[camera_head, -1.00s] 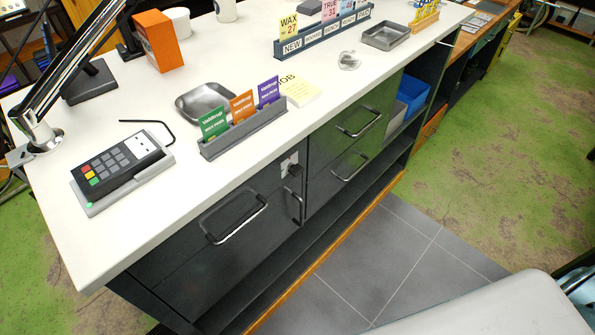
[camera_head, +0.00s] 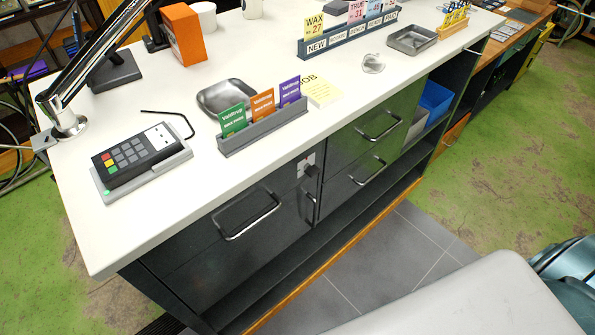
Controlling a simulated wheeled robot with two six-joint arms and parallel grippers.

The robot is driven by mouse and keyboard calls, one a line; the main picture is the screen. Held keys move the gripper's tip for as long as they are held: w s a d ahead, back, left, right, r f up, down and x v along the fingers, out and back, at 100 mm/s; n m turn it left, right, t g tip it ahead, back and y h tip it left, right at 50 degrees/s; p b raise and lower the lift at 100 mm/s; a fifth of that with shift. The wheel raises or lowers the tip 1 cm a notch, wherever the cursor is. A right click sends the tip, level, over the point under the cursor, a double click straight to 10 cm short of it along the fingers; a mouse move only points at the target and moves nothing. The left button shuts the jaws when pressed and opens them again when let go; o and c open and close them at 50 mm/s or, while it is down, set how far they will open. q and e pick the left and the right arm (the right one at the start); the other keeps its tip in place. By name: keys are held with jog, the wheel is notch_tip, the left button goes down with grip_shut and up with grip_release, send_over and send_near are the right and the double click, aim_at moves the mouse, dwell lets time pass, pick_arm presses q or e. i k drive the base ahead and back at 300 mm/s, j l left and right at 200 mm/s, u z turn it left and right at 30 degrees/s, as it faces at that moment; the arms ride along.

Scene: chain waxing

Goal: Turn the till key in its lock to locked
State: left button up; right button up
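The till key (camera_head: 313,171) shows as a small dark knob in its lock on the dark counter front. A small pale lock plate (camera_head: 304,162) with markings too small to read sits behind it. The lock is at the upper right of a dark drawer (camera_head: 190,262) with a bar handle (camera_head: 250,232). The drawer looks shut. Which way the key is turned cannot be told at this size. Neither of my grippers is in view.
A white countertop (camera_head: 150,215) bears a card terminal (camera_head: 135,158), a card holder (camera_head: 265,132) and a metal tray (camera_head: 222,94). More drawer handles (camera_head: 366,172) stick out right of the lock. Open grey floor (camera_head: 345,280) lies before the counter.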

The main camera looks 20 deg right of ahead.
aim_at(311, 170)
jog(key=l+u, duration=0.25)
jog(key=l, duration=0.4)
jog(key=l+u, duration=0.25)
jog(key=l, duration=0.4)
jog(key=k+l+u, duration=0.1)
jog(key=l+u, duration=0.15)
jog(key=l, duration=0.35)
